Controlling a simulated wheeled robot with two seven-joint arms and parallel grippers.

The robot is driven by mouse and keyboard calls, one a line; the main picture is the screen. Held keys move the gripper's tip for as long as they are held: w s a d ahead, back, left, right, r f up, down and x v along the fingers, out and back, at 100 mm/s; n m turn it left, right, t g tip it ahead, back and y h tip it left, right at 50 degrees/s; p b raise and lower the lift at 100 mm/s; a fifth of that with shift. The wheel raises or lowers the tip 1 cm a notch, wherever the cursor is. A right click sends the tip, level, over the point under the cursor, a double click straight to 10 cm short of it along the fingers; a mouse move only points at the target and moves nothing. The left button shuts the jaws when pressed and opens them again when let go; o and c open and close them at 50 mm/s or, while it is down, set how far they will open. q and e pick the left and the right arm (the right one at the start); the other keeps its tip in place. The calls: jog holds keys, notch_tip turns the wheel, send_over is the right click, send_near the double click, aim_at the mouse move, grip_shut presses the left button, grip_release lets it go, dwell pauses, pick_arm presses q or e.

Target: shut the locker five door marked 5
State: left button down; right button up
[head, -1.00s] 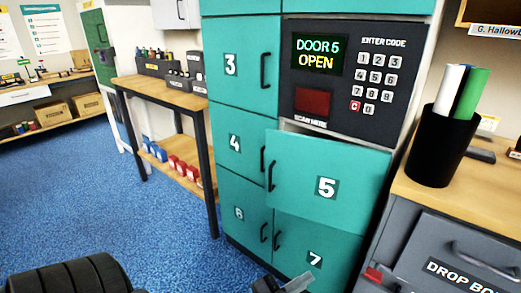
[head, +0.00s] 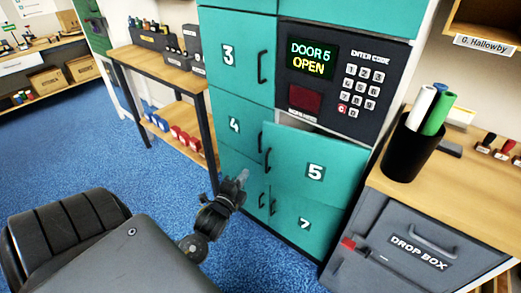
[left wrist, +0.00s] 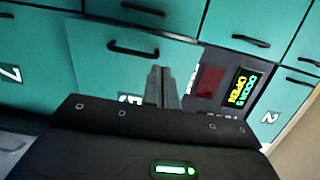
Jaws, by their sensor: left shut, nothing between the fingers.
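The teal door marked 5 (head: 290,150) stands ajar on the locker bank, its top edge out from the frame with a dark gap behind it. Its black handle (head: 268,159) is on its left edge. The door also shows in the left wrist view (left wrist: 95,55), with its number partly hidden by my gripper. My left gripper (head: 243,176) is shut and empty, in front of the lockers, left of and slightly below the door's handle. In the left wrist view its fingers (left wrist: 158,72) point at the door's face. I cannot tell whether they touch it. My right gripper is out of view.
A keypad panel (head: 335,75) above the door reads "DOOR 5 OPEN". At right stands a grey drop box (head: 400,250) under a wooden counter with a black pen cup (head: 408,150). A wooden bench (head: 135,65) is at left. Blue floor (head: 90,150) is open.

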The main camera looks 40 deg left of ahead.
aim_at(264, 147)
pick_arm(q)
jog(key=p+x, duration=0.1)
jog(key=x, duration=1.2)
jog(key=shift+w, duration=0.3)
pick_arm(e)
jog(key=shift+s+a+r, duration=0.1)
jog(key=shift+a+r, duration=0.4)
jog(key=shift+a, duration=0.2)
